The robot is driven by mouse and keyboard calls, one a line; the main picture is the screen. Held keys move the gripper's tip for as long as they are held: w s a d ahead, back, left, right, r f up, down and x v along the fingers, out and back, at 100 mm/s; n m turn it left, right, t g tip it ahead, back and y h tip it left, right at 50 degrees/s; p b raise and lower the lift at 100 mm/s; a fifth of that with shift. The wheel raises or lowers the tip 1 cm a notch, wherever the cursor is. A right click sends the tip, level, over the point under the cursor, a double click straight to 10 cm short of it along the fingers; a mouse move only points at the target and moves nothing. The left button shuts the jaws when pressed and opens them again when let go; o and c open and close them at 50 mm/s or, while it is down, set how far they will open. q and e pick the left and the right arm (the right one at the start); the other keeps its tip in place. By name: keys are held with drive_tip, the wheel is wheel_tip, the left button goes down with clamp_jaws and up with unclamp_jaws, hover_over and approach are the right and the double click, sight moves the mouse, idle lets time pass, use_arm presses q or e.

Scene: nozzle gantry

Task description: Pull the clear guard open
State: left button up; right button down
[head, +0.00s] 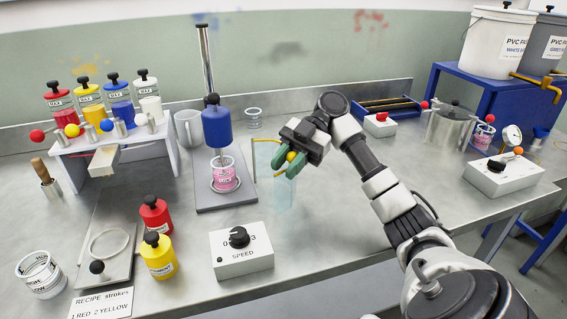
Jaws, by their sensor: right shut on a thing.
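The clear guard (284,196) is a see-through bluish panel with a yellow edge, standing upright to the right of the mixer stand. My right gripper (289,167) reaches in from the right, its green fingers closed around a small yellow knob (291,157) at the guard. The gripper covers part of the panel, so where the knob joins it is hard to see. The mixer (217,126) has a blue head on a metal post. A clear cup with pink contents (223,176) stands under it on the base. My left gripper is out of view.
A white speed box (240,250) with a black dial stands in front. Red (155,216) and yellow (159,257) bottles stand front left. A dispenser rack (112,150) is at the left. A steel pot (450,128) and a white control box (502,176) are at the right.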

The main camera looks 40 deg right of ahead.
drive_tip(key=shift+d+f+g, duration=0.1)
drive_tip(key=shift+d+g, duration=0.1)
drive_tip(key=shift+g, duration=0.1)
drive_tip(key=c, duration=1.2)
unclamp_jaws()
drive_tip(key=p+v, duration=0.4)
drive_tip(key=v, duration=0.7)
drive_tip(key=shift+s, duration=0.1)
